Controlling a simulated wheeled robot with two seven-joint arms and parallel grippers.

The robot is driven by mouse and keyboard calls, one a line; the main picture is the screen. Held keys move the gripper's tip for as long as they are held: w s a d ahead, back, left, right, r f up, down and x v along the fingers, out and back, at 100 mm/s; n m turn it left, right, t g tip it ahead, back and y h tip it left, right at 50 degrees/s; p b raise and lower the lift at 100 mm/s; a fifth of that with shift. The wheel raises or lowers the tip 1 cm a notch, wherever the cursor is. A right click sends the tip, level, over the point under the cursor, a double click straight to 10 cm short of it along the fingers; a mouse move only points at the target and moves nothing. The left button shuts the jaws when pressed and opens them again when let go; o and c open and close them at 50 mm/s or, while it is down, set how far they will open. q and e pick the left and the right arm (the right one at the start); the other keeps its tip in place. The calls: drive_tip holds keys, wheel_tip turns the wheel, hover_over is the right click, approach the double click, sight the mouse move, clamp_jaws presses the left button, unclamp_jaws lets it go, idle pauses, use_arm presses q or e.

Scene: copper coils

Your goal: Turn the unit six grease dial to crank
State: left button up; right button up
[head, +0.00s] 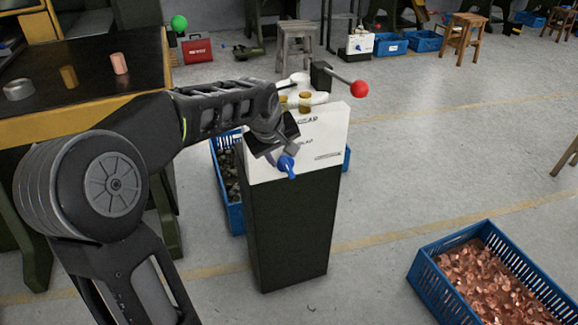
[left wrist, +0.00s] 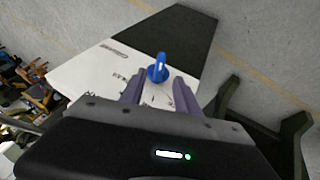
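The blue dial (head: 287,167) sits on the front of the white unit (head: 325,135), which stands on a dark pedestal. The dial also shows in the left wrist view (left wrist: 158,69), with its pointer standing up in that picture. Printed marks show on the white panel around it, too small to read. My left gripper (head: 280,155) is at the unit's front beside the dial. In the left wrist view its two fingers (left wrist: 159,82) are apart, with the dial between and just beyond their tips. Whether they touch it cannot be told. My right gripper is not in view.
A lever with a red ball knob (head: 359,89) and small brass cups (head: 305,100) are on top of the unit. A blue crate (head: 232,205) stands behind the pedestal's left. Another crate with copper pieces (head: 489,278) is front right. A workbench (head: 85,75) is at left.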

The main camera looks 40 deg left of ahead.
sight(286, 165)
use_arm(q)
drive_tip(key=shift+f, duration=0.1)
drive_tip(key=b+x, duration=0.1)
drive_tip(key=x, duration=0.6)
drive_tip(key=shift+w+f, duration=0.2)
drive_tip(key=shift+f, duration=0.1)
clamp_jaws()
idle(0.3)
